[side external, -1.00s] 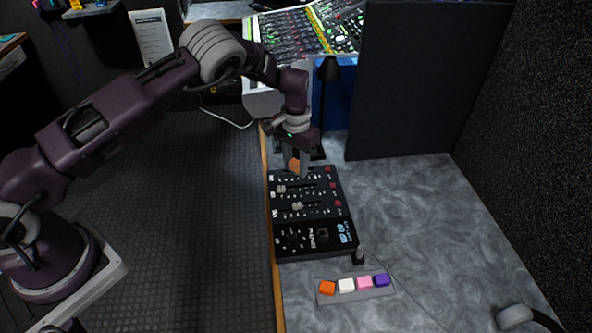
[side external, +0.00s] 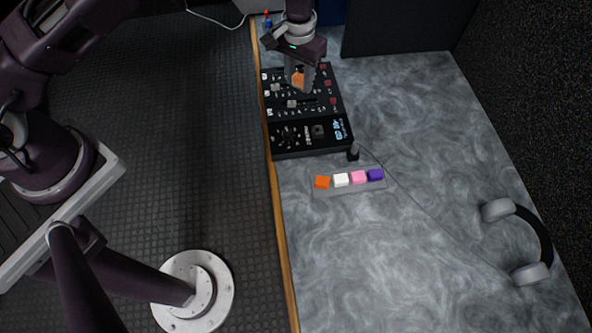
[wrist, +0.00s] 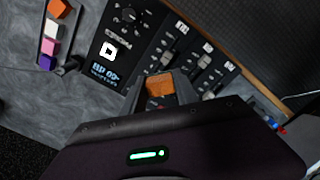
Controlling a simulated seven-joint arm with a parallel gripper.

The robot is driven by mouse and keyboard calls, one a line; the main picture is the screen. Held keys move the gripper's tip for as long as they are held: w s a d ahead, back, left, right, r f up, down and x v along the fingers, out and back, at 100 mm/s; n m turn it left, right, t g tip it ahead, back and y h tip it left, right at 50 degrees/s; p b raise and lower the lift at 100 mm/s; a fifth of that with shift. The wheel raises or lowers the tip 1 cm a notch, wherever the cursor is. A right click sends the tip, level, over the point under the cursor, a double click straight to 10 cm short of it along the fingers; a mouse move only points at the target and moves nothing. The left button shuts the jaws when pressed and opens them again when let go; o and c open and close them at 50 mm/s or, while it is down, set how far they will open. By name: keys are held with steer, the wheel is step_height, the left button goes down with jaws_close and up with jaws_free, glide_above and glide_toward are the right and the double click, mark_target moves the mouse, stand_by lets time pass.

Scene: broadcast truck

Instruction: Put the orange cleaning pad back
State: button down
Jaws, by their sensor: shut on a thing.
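My gripper (side external: 299,84) is shut on a small orange pad (side external: 298,78), which shows between the fingers in the wrist view (wrist: 160,85). It is over the slider half of a black mixer (side external: 308,108); I cannot tell the exact gap. A flat grey tray (side external: 350,190) lies on the table in front of the mixer. On it stand, left to right, an orange block (side external: 322,182), a white block (side external: 341,180), a pink block (side external: 359,177) and a purple block (side external: 375,174).
A small black upright object (side external: 353,152) stands at the mixer's front right corner, with a thin cable running right. Grey headphones (side external: 497,210) lie at the right. A dark panel (side external: 395,25) stands behind. The table's wooden edge (side external: 283,235) is at left; the front table is clear.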

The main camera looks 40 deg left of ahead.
steer(key=s+d, duration=1)
steer(key=s, duration=0.1)
glide_above(295, 191)
step_height(295, 191, down, 10)
steer(key=shift+r, duration=0.2)
steer(key=shift+f, duration=0.25)
steer(key=shift+f, duration=0.15)
